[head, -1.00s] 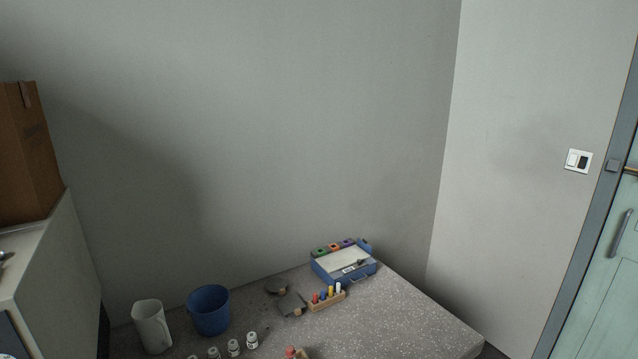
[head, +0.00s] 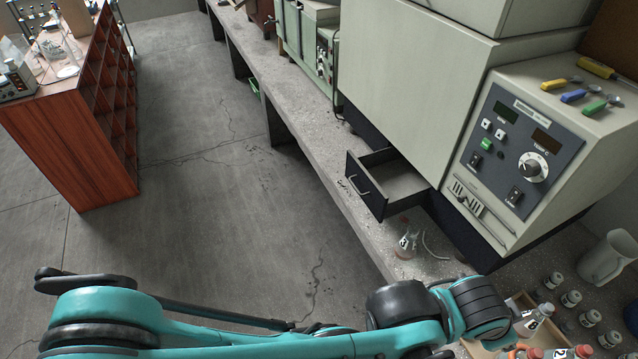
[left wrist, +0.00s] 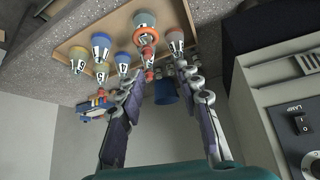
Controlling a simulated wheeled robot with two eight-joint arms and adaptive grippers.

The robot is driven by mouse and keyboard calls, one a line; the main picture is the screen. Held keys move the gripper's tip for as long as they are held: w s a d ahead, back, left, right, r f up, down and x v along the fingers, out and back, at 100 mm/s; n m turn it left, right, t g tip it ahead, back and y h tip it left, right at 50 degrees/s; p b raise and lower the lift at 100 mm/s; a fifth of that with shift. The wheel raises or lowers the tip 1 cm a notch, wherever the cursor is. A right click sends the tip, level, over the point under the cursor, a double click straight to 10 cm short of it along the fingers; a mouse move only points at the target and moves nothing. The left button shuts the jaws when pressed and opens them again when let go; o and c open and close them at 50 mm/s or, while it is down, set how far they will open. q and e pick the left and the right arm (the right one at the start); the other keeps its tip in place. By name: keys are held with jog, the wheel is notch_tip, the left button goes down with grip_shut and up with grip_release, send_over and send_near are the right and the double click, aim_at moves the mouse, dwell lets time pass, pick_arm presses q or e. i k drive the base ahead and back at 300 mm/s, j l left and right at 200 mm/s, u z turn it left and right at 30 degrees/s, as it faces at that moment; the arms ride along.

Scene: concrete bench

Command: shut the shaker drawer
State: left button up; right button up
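The shaker drawer (head: 387,184) stands pulled out from the dark base of the large cream shaker cabinet (head: 415,75). Its dark front with a handle faces left, and its inside looks empty. My left arm crosses the bottom of the head view, in front of the bench and apart from the drawer; its fingers do not show there. In the left wrist view my left gripper (left wrist: 158,78) has its two fingers apart, with numbered flasks (left wrist: 147,30) in a wooden tray beyond them. I see nothing between the fingers. The drawer is not clear in that view. My right gripper is in neither view.
A small flask (head: 405,243) stands on the bench just in front of the drawer. A control panel (head: 522,150) is right of it. Several small jars (head: 571,298) and a white jug (head: 607,258) stand at the right. The floor (head: 230,150) left of the bench is clear.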

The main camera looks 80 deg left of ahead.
aim_at(388, 185)
jog(key=u, duration=2.25)
jog(key=i+j, duration=0.45)
jog(key=i, duration=0.2)
